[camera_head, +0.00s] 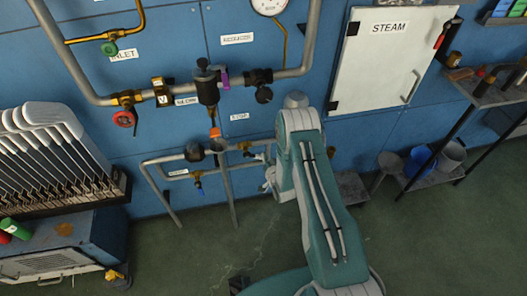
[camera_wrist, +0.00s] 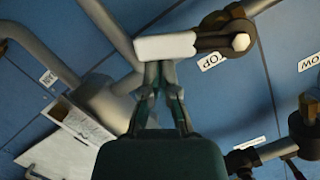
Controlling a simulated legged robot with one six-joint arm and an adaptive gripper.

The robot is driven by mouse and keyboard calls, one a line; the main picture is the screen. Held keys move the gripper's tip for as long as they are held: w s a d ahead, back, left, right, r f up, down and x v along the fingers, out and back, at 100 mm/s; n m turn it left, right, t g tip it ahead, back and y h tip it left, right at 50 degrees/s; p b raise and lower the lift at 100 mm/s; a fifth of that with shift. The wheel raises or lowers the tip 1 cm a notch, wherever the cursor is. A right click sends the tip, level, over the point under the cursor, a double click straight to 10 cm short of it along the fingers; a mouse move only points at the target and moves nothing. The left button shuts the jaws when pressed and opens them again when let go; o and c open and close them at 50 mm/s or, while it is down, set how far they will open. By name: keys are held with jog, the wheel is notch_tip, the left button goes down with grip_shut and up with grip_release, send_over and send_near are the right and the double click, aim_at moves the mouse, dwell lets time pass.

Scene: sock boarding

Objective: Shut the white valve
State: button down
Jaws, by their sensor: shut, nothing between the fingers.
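The white valve shows in the wrist view as a white lever handle (camera_wrist: 165,46) on a dark arm with a pale bolt, lying almost level across the picture. My gripper (camera_wrist: 159,68) is shut and empty, its fingertips right at the lower edge of the white handle. Whether they touch it or sit just in front of it I cannot tell. In the head view the white handle (camera_head: 258,157) is small, on the lower pipe left of my teal arm. My gripper (camera_head: 267,172) is partly hidden there behind my own wrist.
A blue wall panel carries pipes (camera_head: 213,110), with a red valve (camera_head: 124,118), a green valve (camera_head: 109,48) and a blue valve (camera_head: 198,182). A white STEAM cabinet (camera_head: 387,60) is right of my arm. A rack of sock boards (camera_head: 55,150) stands left.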

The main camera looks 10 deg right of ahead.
jog(key=a+f+m+t+y, duration=0.1)
jog(key=a+f+m, duration=0.3)
jog(key=m, duration=0.5)
jog(key=shift+f+t+y, duration=0.4)
jog(key=shift+f+y, duration=0.3)
jog(key=shift+f, duration=0.1)
jog(key=shift+a, duration=0.25)
jog(key=shift+d, duration=0.1)
